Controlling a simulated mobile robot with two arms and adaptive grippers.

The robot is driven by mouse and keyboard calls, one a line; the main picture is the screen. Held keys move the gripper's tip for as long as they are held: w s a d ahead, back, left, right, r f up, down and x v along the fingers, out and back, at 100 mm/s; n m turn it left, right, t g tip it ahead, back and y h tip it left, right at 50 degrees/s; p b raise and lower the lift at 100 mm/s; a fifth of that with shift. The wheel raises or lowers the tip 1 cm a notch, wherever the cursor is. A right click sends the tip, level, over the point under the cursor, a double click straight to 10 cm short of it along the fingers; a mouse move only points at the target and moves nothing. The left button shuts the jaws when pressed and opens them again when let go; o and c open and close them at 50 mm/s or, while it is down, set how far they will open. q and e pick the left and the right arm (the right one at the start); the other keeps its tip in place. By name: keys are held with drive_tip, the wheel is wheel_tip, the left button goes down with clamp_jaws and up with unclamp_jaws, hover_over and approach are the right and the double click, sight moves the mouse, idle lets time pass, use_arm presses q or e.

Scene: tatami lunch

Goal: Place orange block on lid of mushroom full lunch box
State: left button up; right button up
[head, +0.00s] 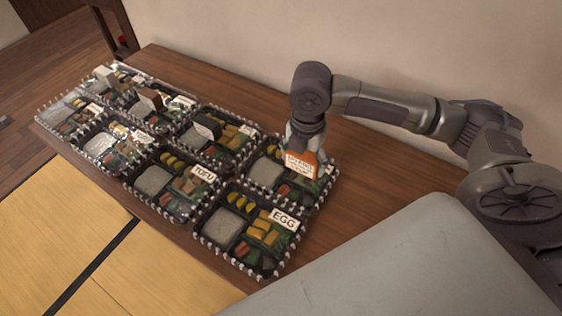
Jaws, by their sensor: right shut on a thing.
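The orange block (302,164) is in my right gripper (304,148), which is shut on it and points down. A pale patch with blurred writing shows on the block's front. The block is at the lid of the back right lunch box (266,172); I cannot tell whether it touches the lid. No mushroom label can be read on this box, and the gripper and block hide part of it. My left gripper is not in view.
Several clear-lidded lunch boxes stand in two rows on the wooden table. Front boxes read EGG (284,219) and TOFU (203,174). Bare table (375,190) lies to the right.

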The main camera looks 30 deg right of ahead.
hover_over(282, 170)
wheel_tip(282, 170, down, 4)
drive_tip(key=shift+f, duration=2.15)
drive_tip(key=o, duration=1)
drive_tip(key=shift+f, duration=0.15)
wheel_tip(282, 170, up, 12)
drive_tip(key=shift+r, duration=0.2)
